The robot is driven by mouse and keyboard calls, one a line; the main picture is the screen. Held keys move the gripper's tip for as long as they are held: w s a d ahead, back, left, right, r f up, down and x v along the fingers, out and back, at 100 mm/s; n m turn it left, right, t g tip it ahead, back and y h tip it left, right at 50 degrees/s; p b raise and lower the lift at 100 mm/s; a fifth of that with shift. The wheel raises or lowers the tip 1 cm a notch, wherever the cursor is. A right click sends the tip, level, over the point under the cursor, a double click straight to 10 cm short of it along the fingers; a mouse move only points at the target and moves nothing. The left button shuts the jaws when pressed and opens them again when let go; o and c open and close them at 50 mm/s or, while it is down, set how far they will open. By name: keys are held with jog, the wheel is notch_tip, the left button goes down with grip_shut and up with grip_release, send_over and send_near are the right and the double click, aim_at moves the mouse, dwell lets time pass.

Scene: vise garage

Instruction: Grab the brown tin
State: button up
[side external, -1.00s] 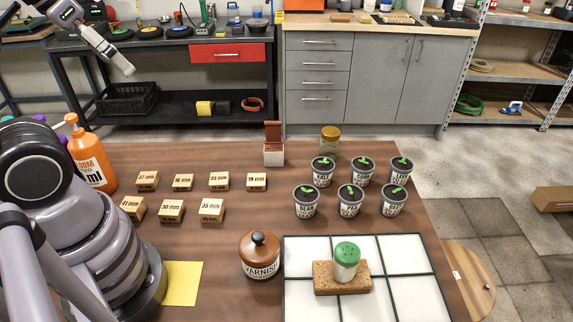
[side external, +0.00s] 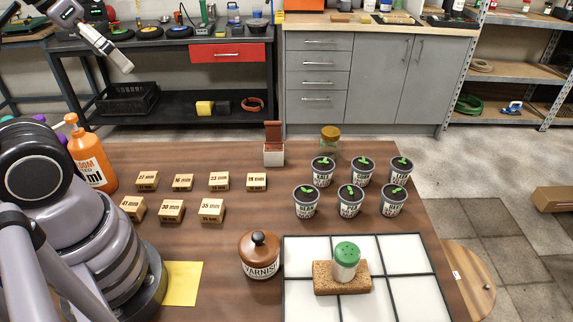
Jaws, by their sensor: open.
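The brown tin (side external: 260,257) stands upright on the wooden table, left of the white-panelled grid. It has a brown domed lid with a dark knob and a white label reading VARNISH. It is uncovered, and nothing touches it. Part of my arm fills the left edge of the view.
A green-topped shaker (side external: 346,262) stands on a cork block (side external: 327,285) on the white grid (side external: 405,300), right of the tin. Several potted seedlings (side external: 350,203), wooden blocks (side external: 211,211) and an orange bottle (side external: 91,160) stand behind. A yellow sheet (side external: 183,284) lies left of the tin.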

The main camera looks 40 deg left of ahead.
jog(key=w+d+f+n+g+h, duration=0.5)
jog(key=f+h, duration=0.3)
jog(key=f, duration=0.3)
jog(key=w+d+f+n+g+h, duration=0.3)
jog(key=d+f+n+h, duration=0.3)
jog(key=f+n+h, duration=0.3)
jog(key=n+t, duration=0.5)
jog(key=n, duration=0.1)
send_near(273, 258)
jog(key=shift+w+d+f+h, duration=0.2)
jog(key=shift+d+f+h, duration=0.3)
jog(key=shift+f, duration=0.35)
jog(key=shift+d, duration=0.55)
jog(key=shift+w+d+r, duration=0.1)
jog(key=shift+w+d, duration=0.1)
jog(key=shift+d, duration=0.85)
jog(key=shift+w+d+f, duration=0.1)
jog(key=shift+w+d, duration=0.15)
jog(key=shift+d, duration=0.8)
jog(key=shift+w+d+r, duration=0.1)
jog(key=shift+w+d, duration=0.1)
jog(key=shift+d, duration=0.9)
